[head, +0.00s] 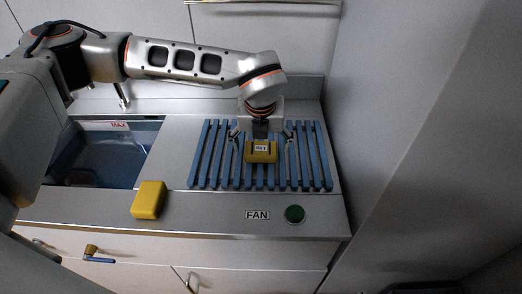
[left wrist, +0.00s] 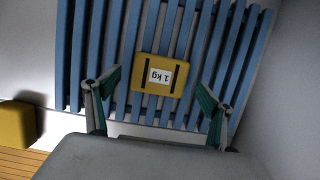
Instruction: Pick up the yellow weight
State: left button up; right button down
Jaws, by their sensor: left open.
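The yellow weight (head: 262,157) lies on the blue slatted rack at the right of the counter. It is a small block with a white "1 kg" label, and in the left wrist view the weight (left wrist: 145,83) shows two dark bars beside the label. My left gripper (head: 262,143) is over the rack, pointing down, with a finger on each side of the weight. In the left wrist view the open gripper (left wrist: 160,88) has clear gaps on both sides of the weight, which lies slightly beyond the fingertips. I see no contact. My right gripper is not in view.
The blue rack (head: 211,153) lies beside a sink-like basin (head: 105,160) marked MAX. A plain yellow block (head: 148,200) sits near the counter's front edge. A wall (head: 365,100) closes off the right side.

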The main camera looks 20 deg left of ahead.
pick_arm(q)
jog(key=shift+x, duration=0.95)
jog(key=c, duration=1.9)
jog(key=shift+w+r, duration=0.1)
jog(key=shift+r, duration=0.05)
jog(key=shift+c, duration=1.3)
jog(key=shift+r, duration=0.15)
